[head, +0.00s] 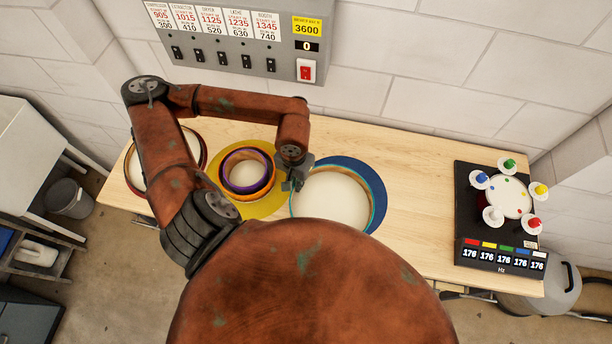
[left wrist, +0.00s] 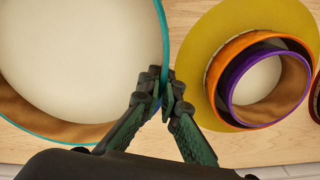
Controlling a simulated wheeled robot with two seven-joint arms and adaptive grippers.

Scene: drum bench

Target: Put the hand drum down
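The hand drum (head: 330,200), large with a pale skin and a thin teal rim, is over a blue disc (head: 372,178) on the bench. It lies off-centre towards the near left of the disc. My left gripper (head: 292,184) is at the drum's left rim in the head view. In the left wrist view the fingers (left wrist: 164,104) close on the teal rim of the drum (left wrist: 75,60), one on each side of its wall. I cannot tell whether the drum touches the disc. My right gripper is not in view.
A yellow disc (head: 262,207) carries an orange-rimmed ring and a purple-rimmed ring (head: 228,172). A dark-red-rimmed drum (head: 193,140) stands at the left. A black board (head: 467,200) with coloured knobs and a display is at the right. The wooden bench (head: 425,200) is clear between.

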